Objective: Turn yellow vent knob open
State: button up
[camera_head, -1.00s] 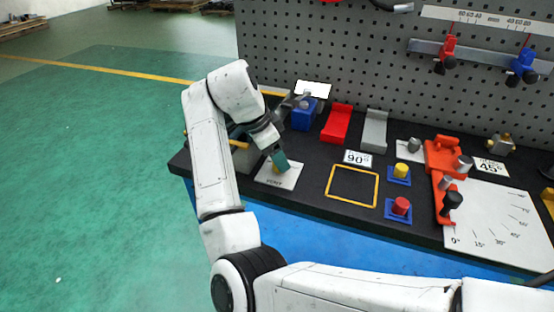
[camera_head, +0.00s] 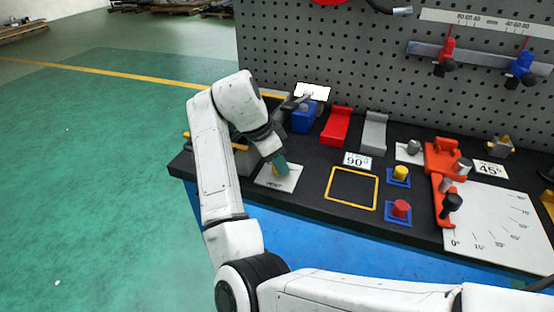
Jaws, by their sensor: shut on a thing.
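The yellow vent knob (camera_head: 275,171) sits on a white labelled plate (camera_head: 287,184) near the left front of the black bench. Only a small yellow part of it shows. My gripper (camera_head: 281,166) comes down on it from above and is shut on it. The teal fingers hide most of the knob, so I cannot tell its turn angle.
A blue block (camera_head: 304,117), a red block (camera_head: 336,124) and a grey block (camera_head: 373,134) stand behind. A yellow square outline (camera_head: 352,203) lies to the right, with yellow and red cylinders (camera_head: 401,208) on blue bases beyond. A grey pegboard (camera_head: 350,60) rises at the back.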

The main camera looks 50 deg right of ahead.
jog(key=shift+c, duration=0.6)
jog(key=shift+r+n+p, duration=0.1)
jog(key=shift+n+p, duration=0.2)
jog(key=shift+p, duration=0.15)
jog(key=n+t+p, duration=0.1)
jog(key=n+p, duration=0.1)
jog(key=p, duration=0.1)
jog(key=shift+s+r+n+h, duration=0.1)
jog(key=shift+r+n+h, duration=0.05)
jog(key=shift+n+h, duration=0.2)
jog(key=n+t+p, duration=0.1)
jog(key=n+p, duration=0.2)
jog(key=n+t+p, duration=0.1)
jog(key=n+p, duration=0.2)
jog(key=p, duration=0.1)
jog(key=shift+s+r+n+t, duration=0.1)
jog(key=shift+s+n+t, duration=0.1)
jog(key=shift+n+t, duration=0.1)
jog(key=n+p, duration=0.2)
jog(key=n+t+y+p, duration=0.1)
jog(key=n+p, duration=0.1)
jog(key=p, duration=0.1)
jog(key=shift+s+d+t+y, duration=0.1)
jog(key=shift+t+y, duration=0.15)
jog(key=shift+t, duration=0.05)
jog(key=n+p, duration=0.2)
jog(key=n+y+p, duration=0.1)
jog(key=n+p, duration=0.1)
jog(key=shift+f+t, duration=0.25)
jog(key=shift+t, duration=0.15)
